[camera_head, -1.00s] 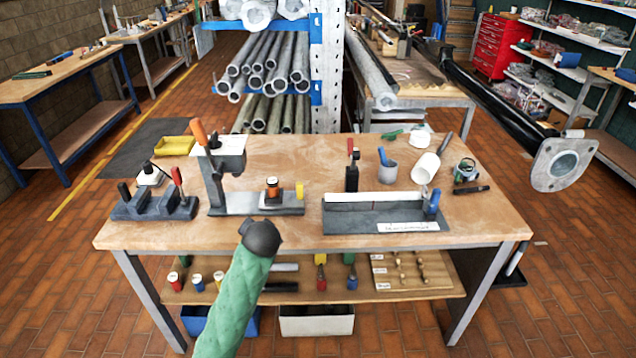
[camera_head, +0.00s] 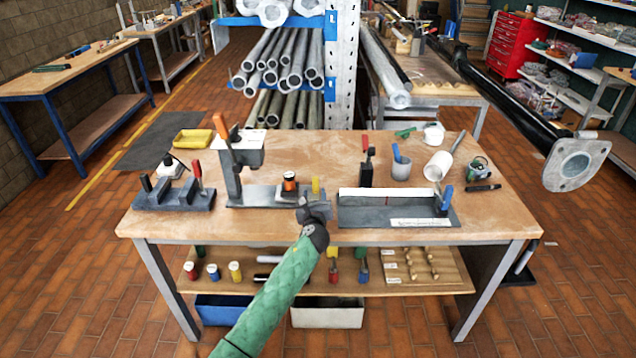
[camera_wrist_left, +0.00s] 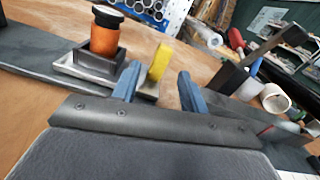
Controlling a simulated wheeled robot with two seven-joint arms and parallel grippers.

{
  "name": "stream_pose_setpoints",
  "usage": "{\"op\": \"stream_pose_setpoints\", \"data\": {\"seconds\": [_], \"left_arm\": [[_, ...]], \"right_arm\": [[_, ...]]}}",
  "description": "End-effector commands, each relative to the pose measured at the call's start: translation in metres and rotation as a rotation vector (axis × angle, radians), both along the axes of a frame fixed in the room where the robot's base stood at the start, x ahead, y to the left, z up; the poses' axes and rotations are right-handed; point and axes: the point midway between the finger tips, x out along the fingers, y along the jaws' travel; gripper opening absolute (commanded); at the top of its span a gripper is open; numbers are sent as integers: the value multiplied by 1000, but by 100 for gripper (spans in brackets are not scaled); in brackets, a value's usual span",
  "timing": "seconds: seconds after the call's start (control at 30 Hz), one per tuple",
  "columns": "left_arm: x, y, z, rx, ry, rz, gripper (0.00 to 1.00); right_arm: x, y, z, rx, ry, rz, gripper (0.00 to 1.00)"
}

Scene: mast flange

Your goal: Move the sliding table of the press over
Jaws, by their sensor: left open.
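The press (camera_head: 235,165) stands at the back left of the middle of the workbench, with an orange lever handle and a white head. Its flat grey base (camera_head: 262,195) runs to the right. A dark block with an orange-and-black part (camera_head: 289,182) sits on it, also in the wrist view (camera_wrist_left: 107,38). A yellow tab (camera_head: 316,185) stands upright at the base's right end. My left gripper (camera_head: 314,208) is open just in front of this tab. In the wrist view the yellow tab (camera_wrist_left: 159,60) shows between the blue fingers, apparently beyond them; contact cannot be told. My right gripper is out of view.
A grey fixture with a white strip (camera_head: 395,210) lies close to the right of my gripper. A dark clamp fixture (camera_head: 175,195) stands at the left. Cups (camera_head: 401,168) and small tools are at the back right.

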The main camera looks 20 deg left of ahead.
Motion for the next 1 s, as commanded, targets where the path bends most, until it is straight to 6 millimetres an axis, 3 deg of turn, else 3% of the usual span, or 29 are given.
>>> {"op": "stream_pose_setpoints", "data": {"seconds": [0.13,0.33,0.73,1.0], "left_arm": [[1,-3,1,123,29,-19,44],[7,-1,3,167,43,-17,44],[59,14,3,164,43,-16,44],[75,18,2,163,43,-16,44]], "right_arm": [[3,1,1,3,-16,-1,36],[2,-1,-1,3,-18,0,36],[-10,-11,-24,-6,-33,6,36],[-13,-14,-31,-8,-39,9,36]]}}
